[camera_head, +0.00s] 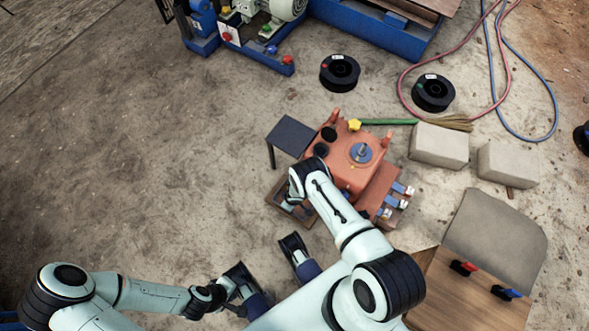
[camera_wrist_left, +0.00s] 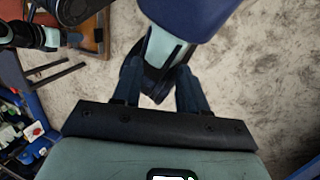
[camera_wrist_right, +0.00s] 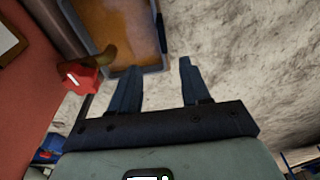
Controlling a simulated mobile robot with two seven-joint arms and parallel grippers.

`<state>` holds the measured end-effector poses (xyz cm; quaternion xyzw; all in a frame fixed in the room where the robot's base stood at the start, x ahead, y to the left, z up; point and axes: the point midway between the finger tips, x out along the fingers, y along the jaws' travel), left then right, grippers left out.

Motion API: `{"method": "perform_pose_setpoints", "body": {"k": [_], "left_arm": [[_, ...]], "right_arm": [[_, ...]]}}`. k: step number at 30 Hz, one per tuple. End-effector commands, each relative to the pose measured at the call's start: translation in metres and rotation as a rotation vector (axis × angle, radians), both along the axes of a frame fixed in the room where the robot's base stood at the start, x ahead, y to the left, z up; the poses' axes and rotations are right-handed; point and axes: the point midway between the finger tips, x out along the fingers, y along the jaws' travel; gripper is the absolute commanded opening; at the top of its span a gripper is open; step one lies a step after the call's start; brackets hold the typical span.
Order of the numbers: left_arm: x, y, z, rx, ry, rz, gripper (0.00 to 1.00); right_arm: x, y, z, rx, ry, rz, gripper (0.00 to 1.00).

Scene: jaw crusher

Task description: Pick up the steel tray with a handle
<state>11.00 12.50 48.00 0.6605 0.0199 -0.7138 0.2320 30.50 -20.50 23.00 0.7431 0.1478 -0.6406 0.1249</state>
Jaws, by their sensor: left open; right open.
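The steel tray (camera_head: 303,218) lies low beside the orange jaw crusher (camera_head: 350,160), partly hidden under my right arm. In the right wrist view its worn brown-grey floor and dark rim (camera_wrist_right: 125,30) show at the top, ahead of my fingers. My right gripper (camera_head: 290,204) is open and empty, above or near the tray; its fingers also show in the right wrist view (camera_wrist_right: 158,80). I cannot make out the tray's handle for certain. My left gripper (camera_head: 238,290) is open and empty near my feet; its fingers (camera_wrist_left: 157,85) straddle nothing visible.
A dark plate on a leg (camera_head: 290,135) stands just behind the tray. Pale blocks (camera_head: 438,145), black spools (camera_head: 340,72) and hoses lie farther off. Bare floor spreads left of the tray.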

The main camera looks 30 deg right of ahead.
Motion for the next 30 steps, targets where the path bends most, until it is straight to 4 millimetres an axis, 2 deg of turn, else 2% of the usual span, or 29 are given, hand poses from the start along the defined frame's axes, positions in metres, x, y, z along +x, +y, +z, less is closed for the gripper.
{"method": "perform_pose_setpoints", "body": {"k": [6, 16, 23, 28, 30], "left_arm": [[0.029, 0.013, -0.030, 0.036, -0.076, 0.032, 0.43], [0.079, 0.038, -0.066, 0.101, -0.209, 0.087, 0.43], [0.091, 0.044, -0.073, 0.117, -0.243, 0.100, 0.43], [0.108, 0.053, -0.086, 0.139, -0.286, 0.117, 0.43], [0.096, 0.054, -0.098, 0.138, -0.246, 0.116, 0.43]], "right_arm": [[0.004, 0.000, -0.034, -0.003, -0.001, 0.001, 0.47], [0.010, 0.004, -0.073, -0.002, -0.002, 0.003, 0.47], [0.012, 0.004, -0.081, -0.003, -0.002, 0.004, 0.47], [0.011, 0.006, -0.101, -0.001, -0.001, 0.003, 0.47], [0.011, 0.007, -0.109, -0.001, 0.000, 0.002, 0.47]]}}
